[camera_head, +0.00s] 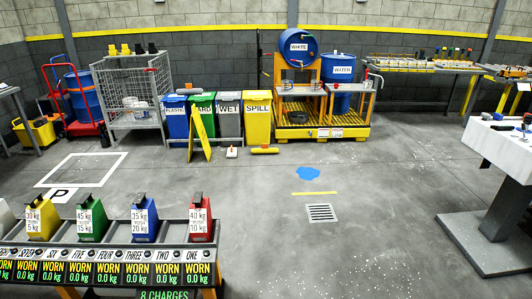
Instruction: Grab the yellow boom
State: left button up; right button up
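A short yellow roll (265,150), which looks like the boom, lies on the floor in front of the yellow bin marked SPILL (257,118). It lies roughly crosswise, and it is small and far off in the head view. A thin yellow strip (314,193) also lies on the open floor, beyond a floor grate; I cannot tell whether it is a painted mark or an object. Neither of my grippers shows in the head view.
A blue patch (308,174) and a grate (322,213) lie on mostly clear floor. A yellow A-board (200,133) and a small white item (231,152) stand left of the roll. A rack of coloured weights (110,252) fills the near left; a white-topped stand (503,150) is at right.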

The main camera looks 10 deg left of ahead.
aim_at(265, 150)
jog(key=i+z, duration=0.3)
jog(key=i+u, duration=0.1)
jog(key=i, duration=0.55)
jog(key=i+l, duration=0.15)
jog(key=i, duration=0.5)
jog(key=i+l+u, duration=0.15)
jog(key=i, duration=0.5)
jog(key=i+u, duration=0.5)
jog(key=i, duration=1.45)
jog(key=i+l, duration=0.1)
jog(key=i, duration=0.85)
jog(key=i+l, duration=0.1)
jog(key=i, duration=0.85)
